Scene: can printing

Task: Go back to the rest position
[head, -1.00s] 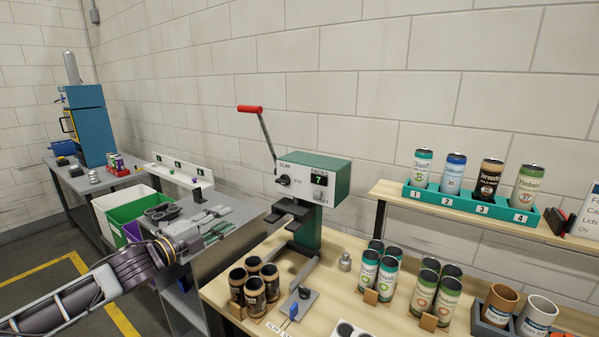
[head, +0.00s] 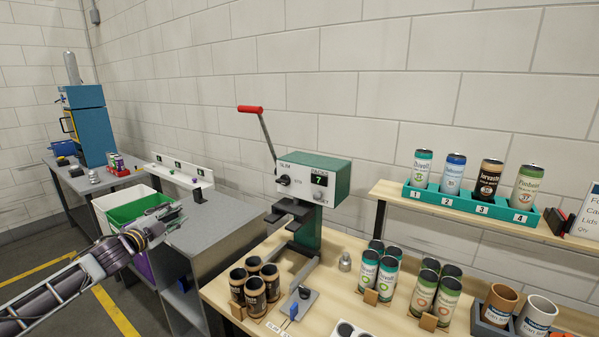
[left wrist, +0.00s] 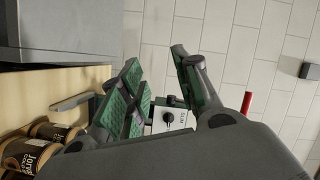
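My left gripper (head: 172,216) is over the left edge of the grey bench, in front of the white and green bins, and holds nothing that I can see. In the left wrist view the gripper (left wrist: 158,72) has its green-padded fingers spread, with a clear gap between them. My right gripper is in neither view.
The green can machine (head: 335,178) with its red-tipped lever (head: 250,109) stands on the wooden table. Dark cans (head: 238,283) and several green-and-white cans (head: 388,276) stand near it. The grey bench top (head: 215,225) is mostly clear. A green bin (head: 130,208) stands beside the bench.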

